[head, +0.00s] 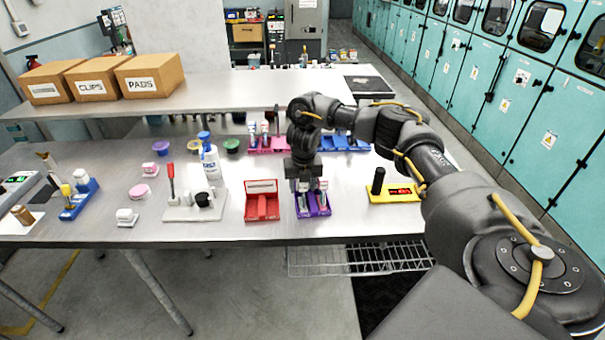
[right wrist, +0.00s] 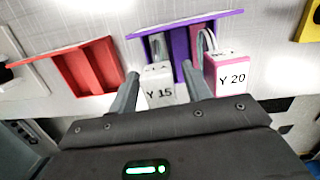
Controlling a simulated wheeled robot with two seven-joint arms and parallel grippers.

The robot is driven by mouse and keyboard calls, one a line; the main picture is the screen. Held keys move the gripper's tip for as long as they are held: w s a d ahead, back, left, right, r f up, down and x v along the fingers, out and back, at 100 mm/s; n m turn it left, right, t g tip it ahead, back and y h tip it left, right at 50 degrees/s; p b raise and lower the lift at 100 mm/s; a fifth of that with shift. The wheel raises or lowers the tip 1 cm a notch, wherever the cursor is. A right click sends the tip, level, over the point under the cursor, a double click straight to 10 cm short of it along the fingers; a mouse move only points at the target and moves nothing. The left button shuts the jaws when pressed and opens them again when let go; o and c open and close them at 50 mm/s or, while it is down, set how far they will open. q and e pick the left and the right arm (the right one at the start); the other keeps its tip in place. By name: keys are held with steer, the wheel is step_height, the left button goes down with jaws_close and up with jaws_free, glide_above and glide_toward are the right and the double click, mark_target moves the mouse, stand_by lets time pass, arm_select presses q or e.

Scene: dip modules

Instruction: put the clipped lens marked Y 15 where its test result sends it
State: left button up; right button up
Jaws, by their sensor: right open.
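The lens marked Y 15 (right wrist: 158,85) is a white tag-like piece with a grey clip. It stands in the purple holder (head: 313,211), which also shows in the right wrist view (right wrist: 180,45). My right gripper (head: 303,183) is above this holder, pointing down. In the right wrist view its two open fingers (right wrist: 160,88) stand on either side of the Y 15 piece; whether they touch it I cannot tell. A pink-edged lens marked Y 20 (right wrist: 231,73) stands in the same holder, just right of the right finger. My left gripper is not in view.
An empty-looking red holder (head: 262,207) is left of the purple one. A yellow device with a red display (head: 397,192) is at right. Pink (head: 268,147) and blue (head: 345,145) holders stand behind. A white bottle (head: 210,162) and a white stand (head: 180,213) are further left.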

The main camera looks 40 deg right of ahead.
steer(key=r, duration=0.6)
steer(key=s+r+p, duration=0.1)
steer(key=r, duration=0.2)
steer(key=shift+a+r, duration=0.25)
steer(key=shift+a, duration=0.05)
